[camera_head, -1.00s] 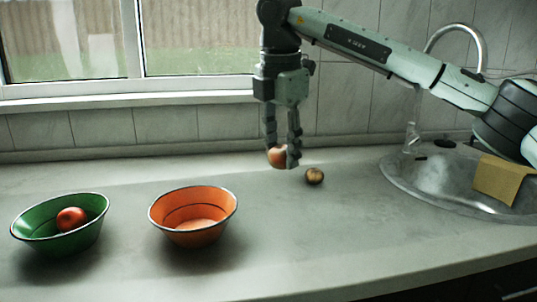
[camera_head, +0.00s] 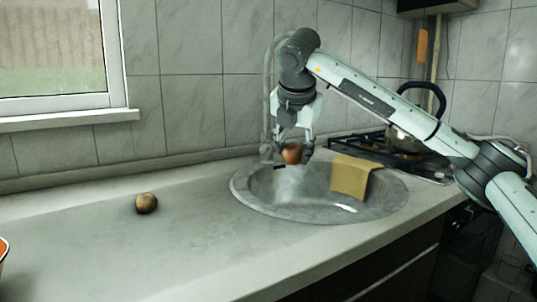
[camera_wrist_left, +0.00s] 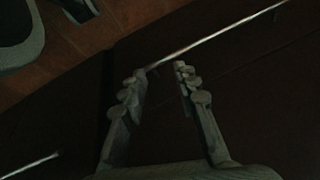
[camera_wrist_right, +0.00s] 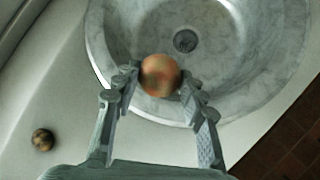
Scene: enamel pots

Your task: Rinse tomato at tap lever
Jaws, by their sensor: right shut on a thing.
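The tomato (camera_head: 291,153), round and orange-red, is held by my right gripper (camera_head: 294,150) over the back left part of the round grey sink (camera_head: 240,187). In the right wrist view the tomato (camera_wrist_right: 160,75) sits between the fingertips, with the sink bowl and drain (camera_wrist_right: 186,40) beneath. The grey tap (camera_head: 267,100) rises behind the sink, partly hidden by my right arm; I cannot make out its lever clearly. My left gripper (camera_wrist_left: 160,72) shows only in its own wrist view, its fingers apart and empty before a dark cabinet front.
A brown round vegetable (camera_head: 146,203) lies on the counter left of the sink. A yellow cloth (camera_head: 350,178) hangs over the sink's right rim. A kettle (camera_head: 410,130) stands on the hob behind. The rim of an orange bowl (camera_head: 3,250) shows at the far left.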

